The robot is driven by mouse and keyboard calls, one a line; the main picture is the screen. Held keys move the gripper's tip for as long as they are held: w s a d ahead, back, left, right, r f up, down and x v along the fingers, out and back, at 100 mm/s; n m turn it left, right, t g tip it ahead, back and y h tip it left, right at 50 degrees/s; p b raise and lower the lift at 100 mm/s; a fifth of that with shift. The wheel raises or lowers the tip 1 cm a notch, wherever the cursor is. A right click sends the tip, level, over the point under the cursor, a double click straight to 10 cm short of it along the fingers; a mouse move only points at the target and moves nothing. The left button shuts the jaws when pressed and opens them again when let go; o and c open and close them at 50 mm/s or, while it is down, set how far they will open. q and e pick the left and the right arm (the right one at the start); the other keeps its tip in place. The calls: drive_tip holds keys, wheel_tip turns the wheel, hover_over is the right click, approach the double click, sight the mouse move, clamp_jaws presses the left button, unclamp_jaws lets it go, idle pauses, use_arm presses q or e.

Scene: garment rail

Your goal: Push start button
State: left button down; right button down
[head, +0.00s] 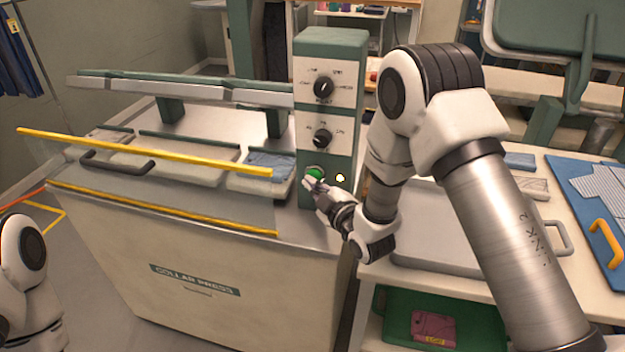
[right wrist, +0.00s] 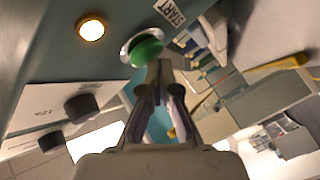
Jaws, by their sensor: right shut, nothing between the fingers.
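The green start button (head: 315,172) sits low on the front of the green control box (head: 329,118) of the collar press. In the right wrist view the button (right wrist: 144,50) stands in a metal ring beside a START label (right wrist: 170,11). My right gripper (head: 312,184) is shut and empty, with its fingertips at the button. In the right wrist view the fingertips (right wrist: 160,64) overlap the button's lower right edge; I cannot tell whether they touch it. A lit yellow lamp (head: 340,178) is beside the button. Of my left arm only a link shows; its gripper is out of view.
The collar press (head: 190,290) has a yellow-edged clear guard (head: 145,150) and a black handle (head: 118,163) at its front. A blue cloth (head: 270,162) lies on the press bed. A side table at right holds a grey tray (head: 430,255) and a blue board (head: 575,200).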

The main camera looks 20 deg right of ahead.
drive_tip(key=shift+s+a, duration=0.55)
drive_tip(key=shift+s, duration=0.25)
drive_tip(key=s+a, duration=0.2)
drive_tip(key=s, duration=0.2)
drive_tip(key=shift+s+a+b, duration=0.1)
drive_tip(key=shift+a+b, duration=0.3)
drive_tip(key=shift+f, duration=0.1)
idle(0.5)
